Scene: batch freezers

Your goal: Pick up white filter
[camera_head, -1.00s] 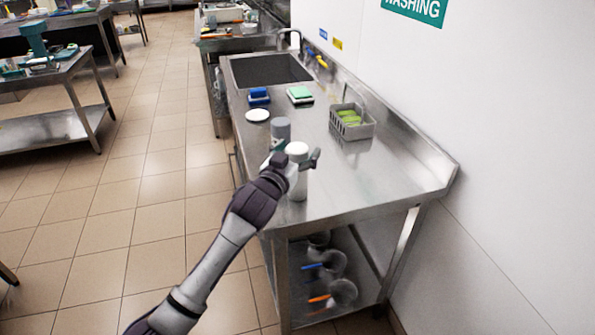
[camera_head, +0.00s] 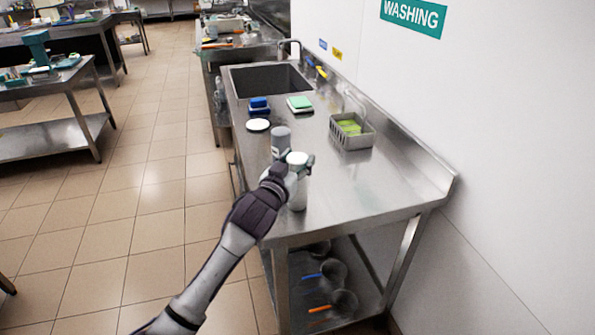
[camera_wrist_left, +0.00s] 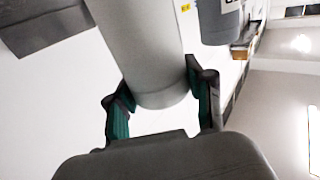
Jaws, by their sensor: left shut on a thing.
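The white filter (camera_head: 298,196) is an upright white cylinder with a pale round top, near the front left corner of the steel counter. My left gripper (camera_head: 297,170) is closed around its upper part; the hand hides some of its left side. In the left wrist view the filter (camera_wrist_left: 145,45) passes between the two teal-padded fingers of the gripper (camera_wrist_left: 162,100). I cannot tell whether its base still touches the counter. My right gripper is not in view.
A grey-topped cylinder (camera_head: 281,143) stands just behind the filter. A white round disc (camera_head: 258,125), blue sponge (camera_head: 259,106), green-and-white sponge (camera_head: 300,104) and grey basket (camera_head: 352,138) lie farther back, before the sink (camera_head: 266,79). The counter's right front is clear.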

